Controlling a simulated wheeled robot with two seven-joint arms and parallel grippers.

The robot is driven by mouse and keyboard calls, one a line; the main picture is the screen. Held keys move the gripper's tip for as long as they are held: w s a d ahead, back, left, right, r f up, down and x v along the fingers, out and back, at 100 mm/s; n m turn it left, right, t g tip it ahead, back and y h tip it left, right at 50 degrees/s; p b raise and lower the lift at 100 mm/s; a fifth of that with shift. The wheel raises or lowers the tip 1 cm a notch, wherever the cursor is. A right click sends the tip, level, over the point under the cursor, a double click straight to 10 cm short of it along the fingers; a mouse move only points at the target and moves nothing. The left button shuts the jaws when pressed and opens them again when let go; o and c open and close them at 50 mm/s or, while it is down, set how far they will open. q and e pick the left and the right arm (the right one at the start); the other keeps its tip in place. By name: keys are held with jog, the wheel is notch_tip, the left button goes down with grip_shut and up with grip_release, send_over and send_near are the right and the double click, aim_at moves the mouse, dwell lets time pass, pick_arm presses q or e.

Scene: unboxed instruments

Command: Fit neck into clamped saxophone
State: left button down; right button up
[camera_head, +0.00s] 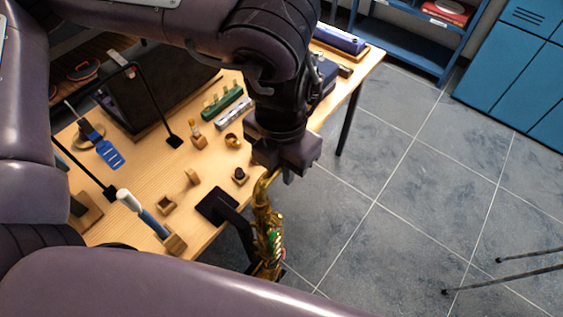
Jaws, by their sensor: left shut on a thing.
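The brass saxophone body (266,232) stands roughly upright at the table's near right edge, beside a black clamp (217,204) whose arm reaches toward it. My left gripper (277,170) is directly above the saxophone's top, shut on the curved gold neck (264,184). The gripper hides part of the neck. The neck's lower end lies close to or at the top of the body; I cannot tell whether it is seated inside. The lower part of the saxophone is cut off by my own arm in front. My right gripper is not in view.
The wooden table (150,185) holds small wooden blocks, a green rack (222,102), a blue-handled tool (152,222) in a holder, a blue tag (110,153) and an open dark case (160,90). Open tiled floor lies right of the table; blue cabinets (515,70) stand beyond.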

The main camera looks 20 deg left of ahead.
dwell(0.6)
pick_arm(q)
jog(key=shift+f, duration=0.45)
dwell(0.6)
jog(key=c, duration=1.3)
grip_release()
jog(key=shift+o, duration=0.2)
jog(key=shift+r, duration=0.1)
jog(key=shift+c, duration=0.3)
jog(key=shift+r+p, duration=2.75)
jog(key=shift+r, duration=0.2)
